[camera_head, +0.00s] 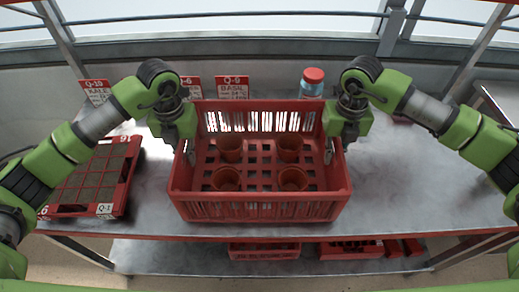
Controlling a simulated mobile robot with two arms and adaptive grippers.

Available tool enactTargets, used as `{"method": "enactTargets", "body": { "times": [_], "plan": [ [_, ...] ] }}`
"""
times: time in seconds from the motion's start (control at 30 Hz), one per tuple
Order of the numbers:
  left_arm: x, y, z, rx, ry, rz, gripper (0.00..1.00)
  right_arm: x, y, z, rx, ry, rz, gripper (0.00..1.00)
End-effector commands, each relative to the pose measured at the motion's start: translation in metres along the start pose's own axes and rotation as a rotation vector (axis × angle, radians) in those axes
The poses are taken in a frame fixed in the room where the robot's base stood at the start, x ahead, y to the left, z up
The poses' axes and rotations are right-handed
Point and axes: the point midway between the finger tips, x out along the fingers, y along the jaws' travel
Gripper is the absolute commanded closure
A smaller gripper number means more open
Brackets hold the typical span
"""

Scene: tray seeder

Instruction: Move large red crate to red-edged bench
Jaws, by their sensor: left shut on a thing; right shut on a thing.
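The large red crate (260,211) is in the middle of the head view, on or just above a grey metal bench (385,205) with a red front edge (385,238). Several brown pots (227,179) stand inside it. My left gripper (190,155) is shut on the crate's left side wall. My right gripper (329,155) is shut on its right side wall. The crate looks level. Whether its base touches the bench top cannot be told.
A red tray of dark cells (126,187) lies left of the crate. Behind stand label cards (232,88) and a jar with a red lid (312,84). Red trays (265,251) sit on the lower shelf (190,256). The bench top right of the crate is clear.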

Motion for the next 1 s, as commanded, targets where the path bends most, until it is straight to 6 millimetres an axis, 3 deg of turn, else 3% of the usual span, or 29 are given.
{"method": "enactTargets", "body": {
  "times": [0.1, 0.2, 0.57, 0.77, 1.0],
  "plan": [
    [0.009, 0.004, 0.001, -0.005, 0.000, 0.010, 1.00, 0.008, -0.004, 0.001, 0.004, -0.001, -0.008, 1.00],
    [0.007, 0.004, 0.000, -0.004, 0.002, 0.011, 0.76, 0.007, -0.004, 0.000, 0.004, 0.001, -0.009, 0.76],
    [0.004, 0.001, 0.000, -0.001, 0.000, 0.003, 0.76, 0.006, -0.001, 0.000, 0.001, 0.000, -0.002, 0.76],
    [-0.022, 0.001, 0.001, -0.001, -0.004, 0.002, 0.76, 0.006, 0.000, 0.000, 0.000, 0.000, -0.001, 0.76],
    [-0.074, 0.001, 0.002, -0.003, -0.004, 0.004, 0.76, 0.006, 0.000, 0.000, 0.000, 0.000, -0.001, 0.76]
  ]
}}
